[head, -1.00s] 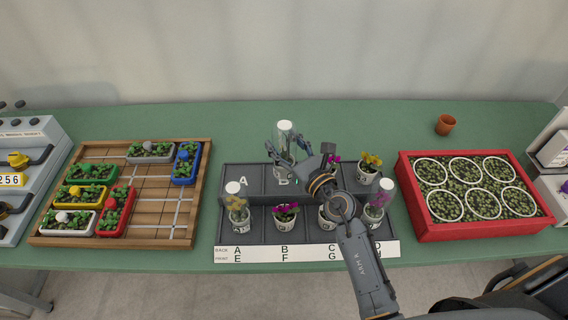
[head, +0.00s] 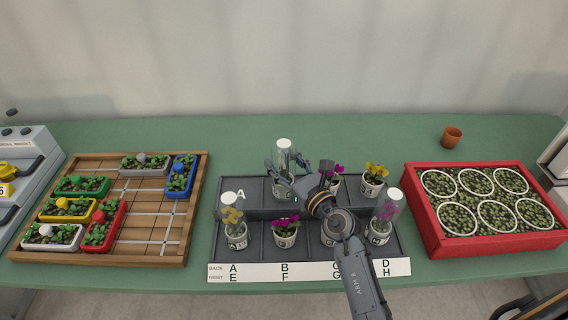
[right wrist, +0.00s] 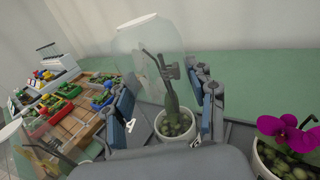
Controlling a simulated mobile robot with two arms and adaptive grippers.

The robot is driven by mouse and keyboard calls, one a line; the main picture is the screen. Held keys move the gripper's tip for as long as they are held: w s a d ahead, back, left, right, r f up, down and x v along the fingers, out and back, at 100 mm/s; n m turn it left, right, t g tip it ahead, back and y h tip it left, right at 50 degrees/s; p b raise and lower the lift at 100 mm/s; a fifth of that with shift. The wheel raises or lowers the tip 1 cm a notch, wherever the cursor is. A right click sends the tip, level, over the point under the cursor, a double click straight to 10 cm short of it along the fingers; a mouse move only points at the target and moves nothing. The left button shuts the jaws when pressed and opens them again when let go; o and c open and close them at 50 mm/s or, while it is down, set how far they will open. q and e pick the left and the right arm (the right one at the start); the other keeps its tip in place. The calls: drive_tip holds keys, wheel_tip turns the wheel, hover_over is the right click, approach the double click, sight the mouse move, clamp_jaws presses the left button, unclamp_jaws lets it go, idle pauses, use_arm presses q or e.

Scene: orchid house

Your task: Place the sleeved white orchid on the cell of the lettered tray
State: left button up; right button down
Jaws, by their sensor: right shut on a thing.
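A white pot in a tall clear sleeve (head: 284,155) stands at cell B in the back row of the grey lettered tray (head: 255,212). The sleeve looks upright; I cannot make out the flower's colour. My right gripper (head: 287,172) is shut on this sleeved orchid, with a finger on each side. In the right wrist view the sleeve (right wrist: 150,50) and its pot (right wrist: 175,125) are between the fingers. The pot hides letter B, and I cannot tell whether it rests fully on the cell floor. My left gripper is not in view.
A magenta orchid (head: 334,173) and a yellow one (head: 374,175) stand close on the right. The front row holds a sleeved yellow orchid (head: 232,215), a magenta one (head: 286,228) and a sleeved pink one (head: 386,212). Cell A (head: 242,193) is empty.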

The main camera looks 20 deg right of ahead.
drive_tip(key=shift+c, duration=2.2)
unclamp_jaws()
drive_tip(key=shift+f, duration=0.15)
drive_tip(key=shift+r, duration=0.3)
drive_tip(key=b+v, duration=0.1)
drive_tip(key=v, duration=1.1)
drive_tip(key=shift+b, duration=0.3)
drive_tip(key=shift+f, duration=0.15)
